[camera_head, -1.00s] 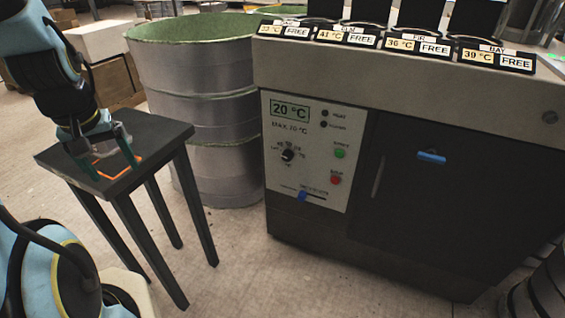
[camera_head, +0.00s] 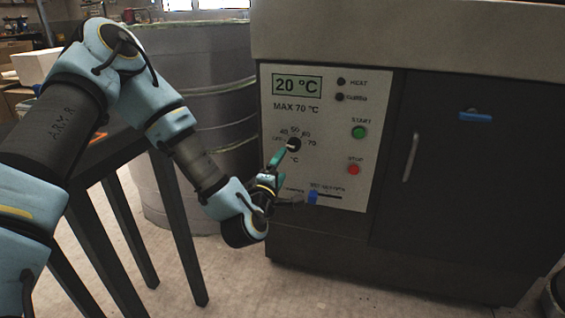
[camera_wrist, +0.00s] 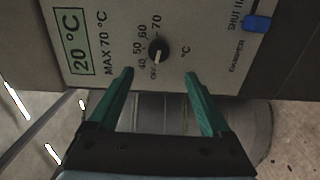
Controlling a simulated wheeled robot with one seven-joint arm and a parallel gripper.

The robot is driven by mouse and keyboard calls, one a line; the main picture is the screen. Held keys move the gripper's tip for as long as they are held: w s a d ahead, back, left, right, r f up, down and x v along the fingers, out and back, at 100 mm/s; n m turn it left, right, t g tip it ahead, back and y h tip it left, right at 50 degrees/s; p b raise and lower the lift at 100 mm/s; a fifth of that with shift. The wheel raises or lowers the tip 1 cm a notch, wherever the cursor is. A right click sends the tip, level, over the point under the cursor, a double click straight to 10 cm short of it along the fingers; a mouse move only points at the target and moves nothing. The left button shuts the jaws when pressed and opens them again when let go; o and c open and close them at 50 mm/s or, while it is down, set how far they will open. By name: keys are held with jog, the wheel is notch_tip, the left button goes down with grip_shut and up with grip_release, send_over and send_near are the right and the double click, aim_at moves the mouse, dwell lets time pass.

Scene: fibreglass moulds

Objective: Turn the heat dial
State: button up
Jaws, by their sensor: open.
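The heat dial (camera_head: 294,144) is a small black knob with a pale pointer on the white control panel (camera_head: 284,187). Around it are marks OFF, 40, 50, 60 and 70. In the wrist view the dial (camera_wrist: 158,50) lies just beyond and between the fingertips, and its pointer is towards OFF. My gripper (camera_wrist: 160,72) is open, with two green fingers spread and nothing between them. In the head view my gripper (camera_head: 271,170) is just below and left of the dial, partly hiding the panel. I cannot tell whether a finger touches the dial.
The display (camera_head: 297,84) reads 20 °C above MAX 70 °C. A green START button (camera_head: 359,132), a red STOP button (camera_head: 354,169) and a blue damper slider (camera_head: 313,196) are close by. A dark table (camera_head: 186,243) stands left, before a metal drum (camera_head: 200,60).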

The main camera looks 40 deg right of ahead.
aim_at(293, 147)
jog(key=x, duration=1)
jog(key=shift+w+d+r, duration=0.2)
jog(key=shift+w+d, duration=0.05)
jog(key=shift+d, duration=0.05)
jog(key=shift+c, duration=0.3)
grip_shut()
